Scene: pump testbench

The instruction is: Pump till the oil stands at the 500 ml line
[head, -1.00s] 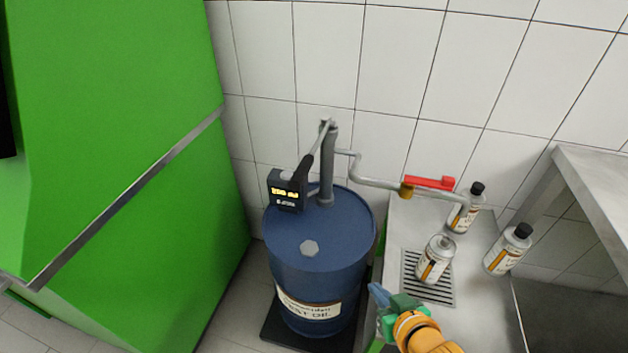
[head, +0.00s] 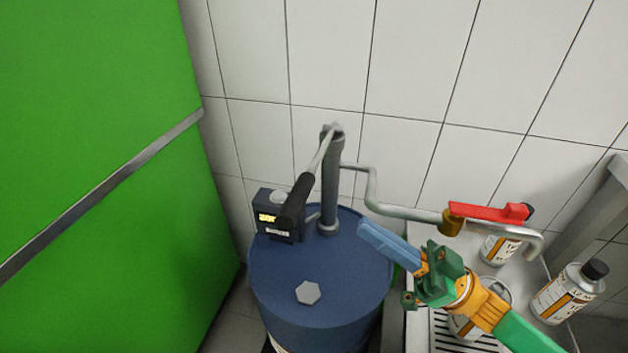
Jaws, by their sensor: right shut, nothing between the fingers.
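A blue oil drum (head: 275,275) stands in the middle, with a grey hand pump (head: 331,185) on its top. The pump's lever, with its black grip (head: 297,198), slopes down to the left. A small black display box (head: 274,216) sits behind the grip; its yellow digits are too small to read. The outlet pipe (head: 395,210) runs right to a brass valve with a red handle (head: 487,212) and a spout. My right gripper (head: 375,236) is shut and empty, over the drum's right edge. An open bottle (head: 468,328) stands below, mostly hidden by my right arm. My left gripper is out of view.
Two black-capped bottles stand at the right, one behind the spout (head: 499,249) and one farther right (head: 569,293). A drain grille (head: 450,335) lies in the steel counter. A green cabinet (head: 90,200) fills the left. A white tiled wall closes the back.

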